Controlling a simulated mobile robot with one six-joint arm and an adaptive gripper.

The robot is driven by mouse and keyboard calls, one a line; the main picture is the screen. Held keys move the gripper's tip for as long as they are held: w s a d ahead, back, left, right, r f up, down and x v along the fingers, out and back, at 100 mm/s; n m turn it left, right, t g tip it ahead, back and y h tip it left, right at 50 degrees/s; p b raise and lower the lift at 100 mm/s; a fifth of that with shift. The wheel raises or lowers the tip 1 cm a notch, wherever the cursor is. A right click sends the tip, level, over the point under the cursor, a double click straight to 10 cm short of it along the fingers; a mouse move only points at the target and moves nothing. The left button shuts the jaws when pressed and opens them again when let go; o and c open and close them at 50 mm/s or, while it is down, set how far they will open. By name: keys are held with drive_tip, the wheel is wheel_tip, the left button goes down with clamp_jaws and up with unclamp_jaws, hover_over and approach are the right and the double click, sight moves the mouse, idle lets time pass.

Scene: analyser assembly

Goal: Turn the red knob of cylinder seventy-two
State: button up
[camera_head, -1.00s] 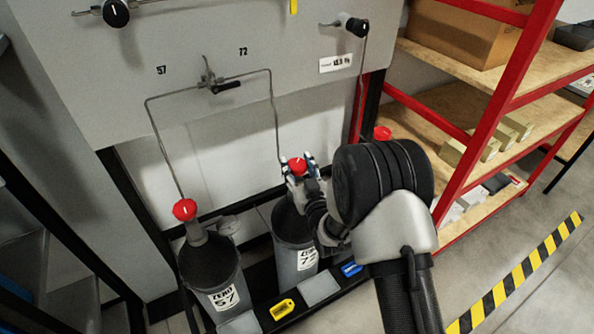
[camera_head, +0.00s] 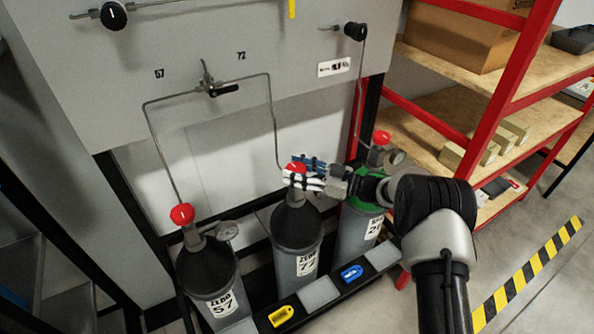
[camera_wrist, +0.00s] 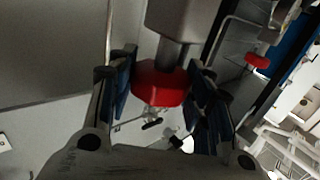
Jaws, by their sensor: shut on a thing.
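Cylinder seventy-two (camera_head: 292,240) is a dark grey bottle with a "ZERO" label, standing in the middle of the rack. Its red knob (camera_head: 297,167) is on top, partly hidden by my fingers. My gripper (camera_head: 303,175) reaches in from the right and is shut on this knob. In the wrist view the red knob (camera_wrist: 161,84) sits between the two blue-padded fingers of my gripper (camera_wrist: 160,92). How far the knob is turned cannot be told.
Cylinder 57 (camera_head: 208,275) with a red knob (camera_head: 182,214) stands to the left. A green-shouldered cylinder (camera_head: 358,232) stands to the right, close to my gripper. A panel (camera_head: 230,55) with thin pipes is behind. A red-framed shelf (camera_head: 512,95) is at right.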

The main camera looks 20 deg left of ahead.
drive_tip(key=shift+n+g, duration=0.7)
drive_tip(key=shift+g, duration=0.4)
drive_tip(key=shift+r+g, duration=0.1)
drive_tip(key=shift+g, duration=0.3)
drive_tip(key=o, duration=1)
drive_tip(key=shift+a, duration=0.1)
drive_tip(key=shift+o, duration=0.2)
drive_tip(key=w+d, duration=0.1)
drive_tip(key=d, duration=1.1)
drive_tip(key=shift+w, duration=0.35)
